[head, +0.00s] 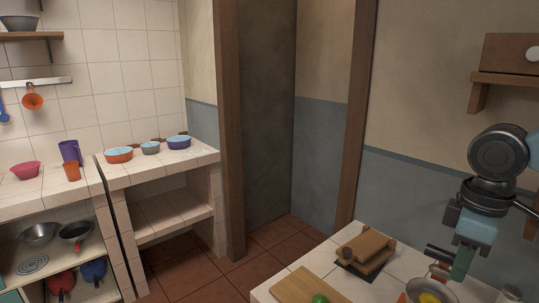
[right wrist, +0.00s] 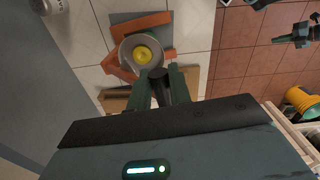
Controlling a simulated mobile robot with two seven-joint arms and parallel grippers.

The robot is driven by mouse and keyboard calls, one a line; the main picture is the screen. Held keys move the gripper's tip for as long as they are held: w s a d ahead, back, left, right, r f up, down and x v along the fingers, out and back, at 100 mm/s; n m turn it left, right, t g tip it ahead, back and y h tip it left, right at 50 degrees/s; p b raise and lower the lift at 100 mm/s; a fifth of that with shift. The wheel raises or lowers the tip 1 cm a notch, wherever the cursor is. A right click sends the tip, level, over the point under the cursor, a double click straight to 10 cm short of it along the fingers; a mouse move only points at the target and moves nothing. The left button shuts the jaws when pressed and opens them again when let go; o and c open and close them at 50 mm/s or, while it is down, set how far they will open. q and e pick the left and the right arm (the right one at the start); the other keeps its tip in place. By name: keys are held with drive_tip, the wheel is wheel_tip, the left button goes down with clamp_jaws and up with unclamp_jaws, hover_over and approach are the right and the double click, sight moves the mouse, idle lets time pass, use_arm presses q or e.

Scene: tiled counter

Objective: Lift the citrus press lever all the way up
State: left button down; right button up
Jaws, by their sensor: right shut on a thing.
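The citrus press (right wrist: 130,54) shows in the right wrist view as a grey round cup with a yellow citrus fruit (right wrist: 143,54) in it, among orange-brown parts. In the head view its cup (head: 415,287) is low at the right, partly hidden by my arm. My right gripper (right wrist: 159,76) is shut on the dark, round-ended lever handle (right wrist: 159,78) beside the cup. In the head view this gripper (head: 462,264) is above and right of the cup. A dark gripper-like part (right wrist: 296,36) at the wrist view's right edge may be my left gripper; its jaws are unclear.
A cutting board (head: 300,285) with a green lime (head: 320,298) lies left of the press on the white tiled counter. A wooden press-like object (head: 366,246) stands behind it. A wall shelf (head: 505,79) is at the upper right. Red tiled floor is clear beyond the counter.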

use_arm(q)
drive_tip(key=shift+s+f, duration=0.35)
drive_tip(key=shift+f, duration=0.15)
use_arm(e)
drive_tip(key=shift+w+d+r, duration=1)
drive_tip(key=shift+w+d, duration=0.1)
drive_tip(key=shift+d, duration=0.05)
